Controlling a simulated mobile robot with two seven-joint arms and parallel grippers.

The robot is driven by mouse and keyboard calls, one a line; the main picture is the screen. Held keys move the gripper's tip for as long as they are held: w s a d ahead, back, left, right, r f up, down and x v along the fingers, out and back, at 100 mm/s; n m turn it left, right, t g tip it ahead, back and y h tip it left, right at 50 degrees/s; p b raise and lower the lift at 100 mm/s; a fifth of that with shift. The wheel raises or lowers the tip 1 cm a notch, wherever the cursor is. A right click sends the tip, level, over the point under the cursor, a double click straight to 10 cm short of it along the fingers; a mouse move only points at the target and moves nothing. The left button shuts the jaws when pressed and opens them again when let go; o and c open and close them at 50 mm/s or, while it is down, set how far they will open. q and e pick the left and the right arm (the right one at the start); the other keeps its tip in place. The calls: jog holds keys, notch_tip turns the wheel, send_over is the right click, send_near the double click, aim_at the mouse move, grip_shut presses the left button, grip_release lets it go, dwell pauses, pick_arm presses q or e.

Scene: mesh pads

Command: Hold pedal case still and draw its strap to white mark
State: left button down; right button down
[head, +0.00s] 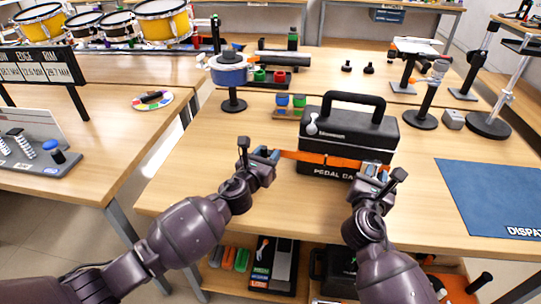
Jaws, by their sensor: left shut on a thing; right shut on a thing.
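The black pedal case (345,133) stands upright on the wooden table, with its handle on top and "PEDAL" lettering low on its front. An orange strap (318,158) runs across its front and out past its left edge. My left gripper (272,154) is shut on the strap's left end, a little left of the case. My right gripper (374,172) is shut at the lower right front of the case and hides part of the strap's right end there. I cannot make out the white mark on the strap.
A blue mat (495,195) lies to the right. Black stands (425,105) are behind right. The table front left of the case is clear.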

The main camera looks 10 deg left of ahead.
pick_arm(q)
jog(key=c, duration=0.7)
grip_release()
jog(key=shift+f, duration=0.15)
pick_arm(e)
jog(key=shift+f, duration=0.45)
pick_arm(q)
jog(key=v, duration=1.2)
jog(key=shift+s+a, duration=0.1)
